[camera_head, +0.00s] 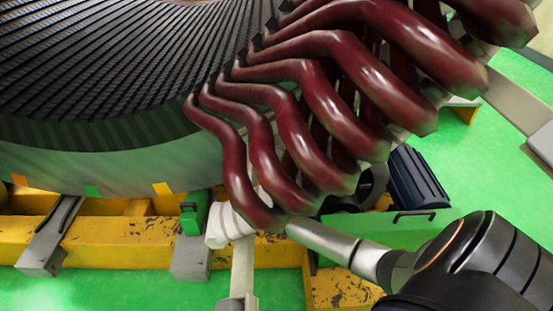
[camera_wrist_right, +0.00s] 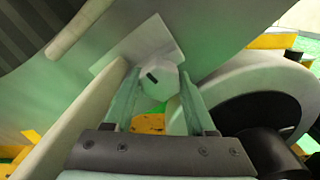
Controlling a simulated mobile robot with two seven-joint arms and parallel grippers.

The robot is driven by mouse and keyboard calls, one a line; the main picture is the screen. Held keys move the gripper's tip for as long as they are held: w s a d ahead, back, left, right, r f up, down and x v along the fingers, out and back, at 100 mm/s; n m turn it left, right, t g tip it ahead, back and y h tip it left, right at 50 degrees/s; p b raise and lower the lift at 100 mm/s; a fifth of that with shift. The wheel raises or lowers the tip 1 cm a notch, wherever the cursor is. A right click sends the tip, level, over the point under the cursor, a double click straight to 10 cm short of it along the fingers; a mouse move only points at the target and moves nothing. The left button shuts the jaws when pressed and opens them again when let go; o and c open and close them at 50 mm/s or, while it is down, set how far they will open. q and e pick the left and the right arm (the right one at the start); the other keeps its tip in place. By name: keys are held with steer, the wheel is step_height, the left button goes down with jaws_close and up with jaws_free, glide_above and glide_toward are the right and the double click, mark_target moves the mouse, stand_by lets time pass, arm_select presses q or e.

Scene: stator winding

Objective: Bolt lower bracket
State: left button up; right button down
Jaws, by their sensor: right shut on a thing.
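In the right wrist view, my right gripper (camera_wrist_right: 158,78) is shut on a pale, faceted bolt-like piece (camera_wrist_right: 155,88) with a small dark slot in its face. A flat pale plate (camera_wrist_right: 125,48), perhaps the bracket, sits right behind the piece against the large curved pale wall. I cannot tell whether the piece touches or enters the plate. In the head view, the large stator (camera_head: 110,75) with dark slots fills the upper left. Thick dark-red coils (camera_head: 315,100) hang over its right side. My right gripper is hidden in the head view. My left gripper is in neither view.
A chipped yellow frame (camera_head: 130,245) runs beneath the stator, with grey feet (camera_head: 190,258) and a green block (camera_head: 190,215). A pale cylinder (camera_head: 228,225) sits near the lowest coil. In the right wrist view, a dark round part (camera_wrist_right: 265,110) is close on the right.

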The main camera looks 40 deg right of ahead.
steer(key=shift+m, duration=0.7)
steer(key=shift+c, duration=1.2)
jaws_free()
steer(key=p+v, duration=0.3)
steer(key=v, duration=0.9)
steer(key=shift+s+a, duration=0.25)
